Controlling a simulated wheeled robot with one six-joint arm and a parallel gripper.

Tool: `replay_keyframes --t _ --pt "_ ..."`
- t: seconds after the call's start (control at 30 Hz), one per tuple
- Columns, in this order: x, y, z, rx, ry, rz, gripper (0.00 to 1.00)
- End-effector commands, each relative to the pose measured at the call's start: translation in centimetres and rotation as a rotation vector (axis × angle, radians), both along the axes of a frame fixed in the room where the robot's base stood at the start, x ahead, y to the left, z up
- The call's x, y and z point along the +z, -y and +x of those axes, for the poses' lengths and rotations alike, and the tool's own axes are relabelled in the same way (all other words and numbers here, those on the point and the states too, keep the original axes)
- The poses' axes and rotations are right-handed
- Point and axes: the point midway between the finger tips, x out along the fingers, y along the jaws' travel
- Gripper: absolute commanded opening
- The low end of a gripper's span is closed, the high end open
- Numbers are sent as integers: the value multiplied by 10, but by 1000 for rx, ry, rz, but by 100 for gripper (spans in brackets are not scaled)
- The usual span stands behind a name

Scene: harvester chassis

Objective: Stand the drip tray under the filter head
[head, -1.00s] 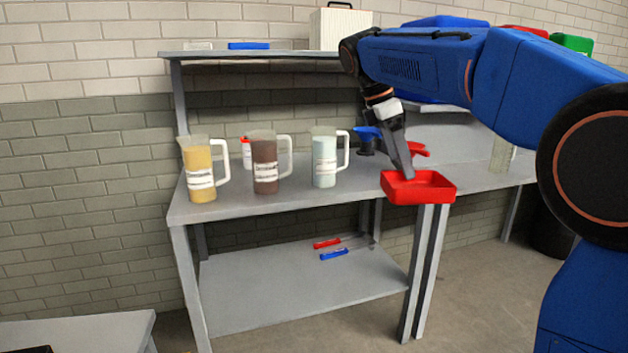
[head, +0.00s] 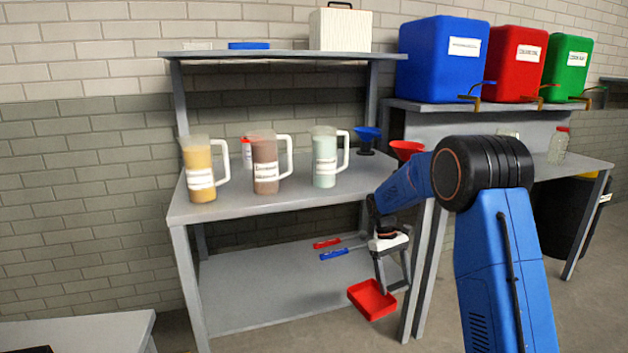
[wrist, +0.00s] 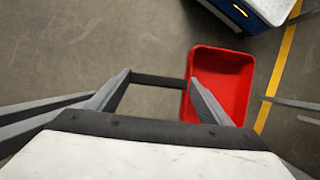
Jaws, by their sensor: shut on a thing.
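The red drip tray (head: 372,301) is a shallow open box. It hangs tilted at my gripper (head: 394,287), in the air in front of the left bench's lower shelf, below the worktop. My gripper is shut on it near one side wall. In the wrist view the tray (wrist: 228,70) appears right of centre, its empty inside showing, with one finger of my gripper (wrist: 160,82) overlapping its near left side. The exact grip contact is hard to see. I cannot make out a filter head in either view.
Labelled jugs (head: 265,163) and blue and red funnels (head: 368,138) stand on the worktop (head: 245,205). Blue and red tools lie on the lower shelf (head: 270,290). A bench leg (head: 419,275) is close to my gripper. A pale unit (wrist: 262,10) and yellow floor line show in the wrist view.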

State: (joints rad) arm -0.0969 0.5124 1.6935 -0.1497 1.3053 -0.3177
Motion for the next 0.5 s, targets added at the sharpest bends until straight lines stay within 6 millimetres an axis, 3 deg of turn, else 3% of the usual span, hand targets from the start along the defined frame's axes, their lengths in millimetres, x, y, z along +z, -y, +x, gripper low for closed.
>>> replay_keyframes --t 0.03,0.3,0.5 --pt "-19 4 4 -42 -6 0 46" --pt "-110 16 25 -269 -4 0 46" --pt "-161 23 38 -403 -3 -1 46"
